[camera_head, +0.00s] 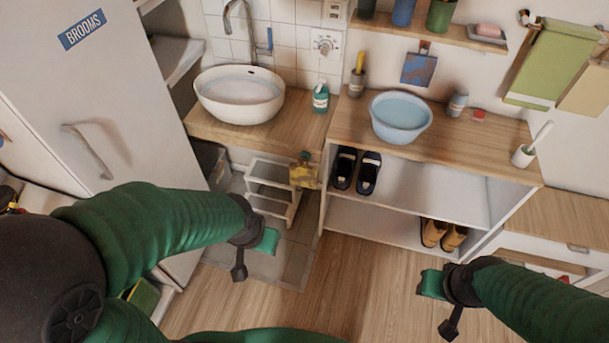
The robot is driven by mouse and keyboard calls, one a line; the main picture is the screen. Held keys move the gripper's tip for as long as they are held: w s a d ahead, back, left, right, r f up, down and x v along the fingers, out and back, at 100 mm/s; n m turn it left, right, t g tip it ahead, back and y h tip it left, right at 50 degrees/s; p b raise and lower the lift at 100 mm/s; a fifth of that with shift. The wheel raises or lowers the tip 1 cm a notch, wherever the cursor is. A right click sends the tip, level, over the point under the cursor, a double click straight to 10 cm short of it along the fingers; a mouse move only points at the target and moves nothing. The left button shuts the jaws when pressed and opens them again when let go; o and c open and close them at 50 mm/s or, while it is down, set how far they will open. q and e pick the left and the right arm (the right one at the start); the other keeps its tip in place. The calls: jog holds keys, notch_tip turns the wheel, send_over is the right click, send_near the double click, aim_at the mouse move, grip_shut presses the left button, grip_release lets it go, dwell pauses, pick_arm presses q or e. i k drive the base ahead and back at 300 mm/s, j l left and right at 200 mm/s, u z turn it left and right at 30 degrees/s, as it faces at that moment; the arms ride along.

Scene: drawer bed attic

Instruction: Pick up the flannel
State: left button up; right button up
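Several cloths are in view, and I cannot tell for certain which is the flannel. A small blue and brown cloth (419,68) hangs on the wall above the right counter. A small yellow patterned cloth (303,176) hangs at the left end of the shelf unit. A larger green towel (552,62) hangs at the upper right beside a beige one (588,90). My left gripper (254,254) is open and empty, below the yellow cloth and to its left. My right gripper (441,305) is open and empty over the floor, far from the cloths.
A white basin (240,94) and a green bottle (321,97) stand on the left counter. A blue bowl of water (400,117) stands on the right counter (350,128). Shoes sit on the shelves below. A white step stool (272,186) is under the basin. The wooden floor (345,285) is clear.

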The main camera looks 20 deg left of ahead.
aim_at(303, 175)
jog(key=i+l, duration=0.1)
jog(key=i, duration=0.55)
jog(key=i+u, duration=0.2)
jog(key=u, duration=0.2)
jog(key=i+l+u, duration=0.15)
jog(key=u, duration=0.25)
jog(key=i+l+u, duration=0.2)
jog(key=u, duration=0.15)
jog(key=i+l+u, duration=0.15)
jog(key=u, duration=0.95)
